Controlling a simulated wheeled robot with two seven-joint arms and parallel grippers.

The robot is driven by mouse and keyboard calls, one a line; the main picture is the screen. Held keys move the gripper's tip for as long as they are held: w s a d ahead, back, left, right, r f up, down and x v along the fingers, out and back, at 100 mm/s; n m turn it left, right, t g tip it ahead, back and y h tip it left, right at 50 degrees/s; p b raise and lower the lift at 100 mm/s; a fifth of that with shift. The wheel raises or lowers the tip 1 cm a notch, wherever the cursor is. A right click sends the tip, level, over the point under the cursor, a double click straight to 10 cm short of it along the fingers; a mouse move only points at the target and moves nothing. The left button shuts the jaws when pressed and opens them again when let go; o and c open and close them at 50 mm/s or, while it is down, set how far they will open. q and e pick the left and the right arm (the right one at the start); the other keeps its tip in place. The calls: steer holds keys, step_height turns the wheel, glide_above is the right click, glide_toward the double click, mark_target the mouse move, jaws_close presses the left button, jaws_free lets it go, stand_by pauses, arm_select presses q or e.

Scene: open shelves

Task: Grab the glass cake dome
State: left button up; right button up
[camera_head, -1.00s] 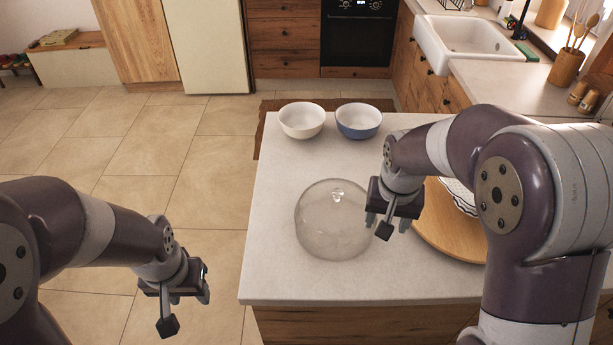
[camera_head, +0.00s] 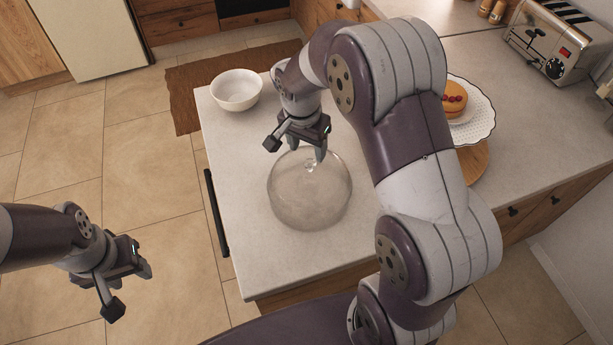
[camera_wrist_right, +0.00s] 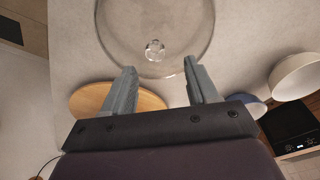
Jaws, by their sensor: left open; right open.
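The clear glass cake dome (camera_head: 309,196) with a small round knob stands on the light countertop in the head view. My right gripper (camera_head: 297,146) is open and empty, just behind and above the dome's knob. In the right wrist view the dome (camera_wrist_right: 155,30) and its knob lie ahead of the right gripper's spread fingers (camera_wrist_right: 158,75), with the knob roughly centred between the fingers and apart from them. My left gripper (camera_head: 130,290) is open and empty, over the floor to the left of the counter.
A white bowl (camera_head: 237,90) stands behind the dome; a blue bowl (camera_wrist_right: 247,106) shows in the wrist view. A wooden board (camera_head: 475,160) with a scalloped plate (camera_head: 478,115) and a cake (camera_head: 454,99) are right, partly behind my right arm. A toaster (camera_head: 557,42) stands further right.

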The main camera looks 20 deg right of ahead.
mark_target(309, 162)
steer(key=f, duration=0.1)
steer(key=f+p, duration=0.1)
steer(key=f, duration=0.2)
steer(key=shift+s+d+p, duration=0.3)
steer(key=shift+s+p, duration=0.1)
steer(key=shift+f, duration=0.35)
steer(key=shift+w+a+f, duration=0.1)
steer(key=shift+w+f, duration=0.05)
steer(key=shift+w, duration=0.15)
steer(key=c, duration=0.9)
steer(key=shift+s, duration=0.15)
jaws_close()
arm_select(q)
steer(key=shift+s+d+r, duration=0.15)
steer(key=shift+s+r, duration=0.05)
steer(key=shift+r, duration=0.4)
steer(key=shift+s+d+r, duration=0.1)
steer(key=shift+s+r, duration=0.05)
steer(key=shift+r, duration=0.4)
